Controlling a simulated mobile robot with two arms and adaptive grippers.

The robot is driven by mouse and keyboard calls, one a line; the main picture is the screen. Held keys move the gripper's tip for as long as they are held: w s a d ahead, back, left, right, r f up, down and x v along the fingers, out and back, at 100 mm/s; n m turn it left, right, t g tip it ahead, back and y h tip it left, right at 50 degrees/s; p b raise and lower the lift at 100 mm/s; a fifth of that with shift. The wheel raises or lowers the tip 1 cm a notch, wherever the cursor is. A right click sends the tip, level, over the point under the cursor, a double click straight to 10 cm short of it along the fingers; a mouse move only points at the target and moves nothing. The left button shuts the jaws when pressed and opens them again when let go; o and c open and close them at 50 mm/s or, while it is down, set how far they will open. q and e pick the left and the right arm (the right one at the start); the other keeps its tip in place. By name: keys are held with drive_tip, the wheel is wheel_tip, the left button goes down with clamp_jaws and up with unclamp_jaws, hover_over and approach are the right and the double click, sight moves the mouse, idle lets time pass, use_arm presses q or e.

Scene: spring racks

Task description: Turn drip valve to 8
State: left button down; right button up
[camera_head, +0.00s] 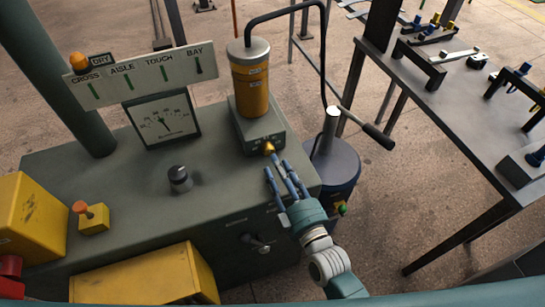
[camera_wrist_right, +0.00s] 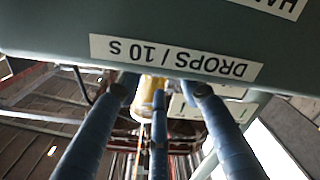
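The drip valve looks to be the small brass knob (camera_head: 269,147) on the front of the grey-green block (camera_head: 258,128) under a yellow cylinder (camera_head: 250,88). My right gripper (camera_head: 280,170) is just in front of and below this knob, its blue fingers spread and pointing at the block. In the right wrist view its fingers (camera_wrist_right: 158,100) stand apart with nothing clearly held. A brassy part (camera_wrist_right: 147,95) shows behind them. A "DROPS / 10 S" label (camera_wrist_right: 175,58) appears upside down above. The valve's setting cannot be read. My left gripper is not in view.
A dial gauge (camera_head: 163,120) and a sign board (camera_head: 146,74) stand at the cabinet's (camera_head: 130,185) back. A black knob (camera_head: 180,179) is on its top. A lidded drum (camera_head: 333,165) with a lever (camera_head: 367,129) stands at its right. A rack table (camera_head: 450,100) is further right.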

drive_tip(key=v, duration=0.7)
